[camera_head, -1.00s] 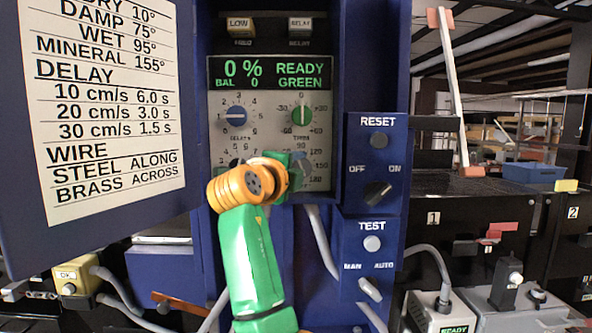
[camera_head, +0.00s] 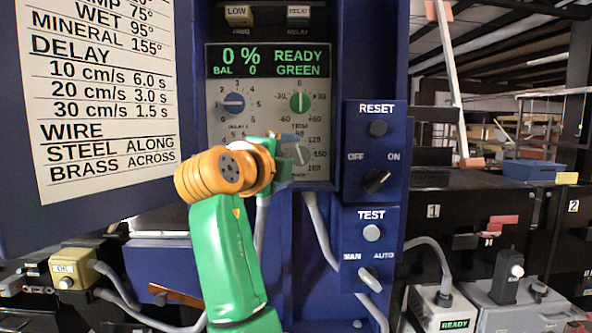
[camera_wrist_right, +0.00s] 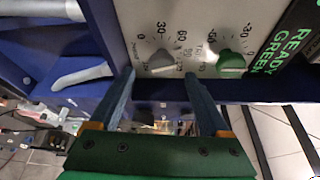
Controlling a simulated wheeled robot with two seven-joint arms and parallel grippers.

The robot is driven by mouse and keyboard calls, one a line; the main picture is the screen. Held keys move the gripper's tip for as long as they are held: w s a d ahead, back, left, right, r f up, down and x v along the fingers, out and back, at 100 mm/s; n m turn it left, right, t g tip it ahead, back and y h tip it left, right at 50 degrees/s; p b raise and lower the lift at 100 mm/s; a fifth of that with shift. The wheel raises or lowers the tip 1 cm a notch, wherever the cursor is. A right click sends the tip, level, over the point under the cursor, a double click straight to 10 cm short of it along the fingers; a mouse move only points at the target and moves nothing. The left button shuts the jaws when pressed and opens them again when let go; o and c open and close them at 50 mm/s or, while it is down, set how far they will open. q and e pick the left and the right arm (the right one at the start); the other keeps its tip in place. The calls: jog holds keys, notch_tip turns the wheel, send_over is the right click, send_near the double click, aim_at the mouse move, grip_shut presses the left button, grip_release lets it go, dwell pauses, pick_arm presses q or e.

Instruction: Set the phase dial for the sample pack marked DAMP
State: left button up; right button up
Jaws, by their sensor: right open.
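The phase dial (camera_head: 302,154), with a grey knob, is at the lower right of the detector panel, below the green TRIM knob (camera_head: 300,102). My right gripper (camera_head: 284,158) is in front of the panel beside the grey knob and partly covers that dial's scale. In the right wrist view, its two blue fingers (camera_wrist_right: 158,76) are open, and the grey knob (camera_wrist_right: 160,62) is in the gap near their tips. I cannot tell whether they touch it. The chart (camera_head: 100,100) reads DAMP 75°. I see no sample pack marked DAMP. My left gripper is out of view.
The display (camera_head: 268,61) reads 0 %, BAL 0, READY GREEN. RESET and OFF/ON controls (camera_head: 376,181) and a TEST box (camera_head: 371,233) stand right of the panel. A blue cabinet door with the chart fills the left.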

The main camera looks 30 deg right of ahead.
aim_at(299, 159)
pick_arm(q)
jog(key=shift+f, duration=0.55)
pick_arm(e)
jog(key=v, duration=0.2)
jog(key=shift+s+a+r, duration=0.1)
jog(key=shift+s+a, duration=0.15)
jog(key=shift+a, duration=0.05)
jog(key=w+d+n+t+p, duration=0.1)
jog(key=d+n+t, duration=0.1)
jog(key=n, duration=0.3)
jog(key=w+d+n+t+p, duration=0.1)
jog(key=d+n+t, duration=0.1)
jog(key=n, duration=0.4)
jog(key=w+d+f+n+t+p, duration=0.1)
jog(key=w+d+n+t, duration=0.1)
jog(key=n, duration=0.3)
jog(key=shift+h+p, duration=0.35)
jog(key=shift+h, duration=0.05)
jog(key=shift+w+d, duration=0.1)
jog(key=shift+d, duration=0.05)
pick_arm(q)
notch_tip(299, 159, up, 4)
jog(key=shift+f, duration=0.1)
pick_arm(e)
jog(key=shift+f, duration=0.1)
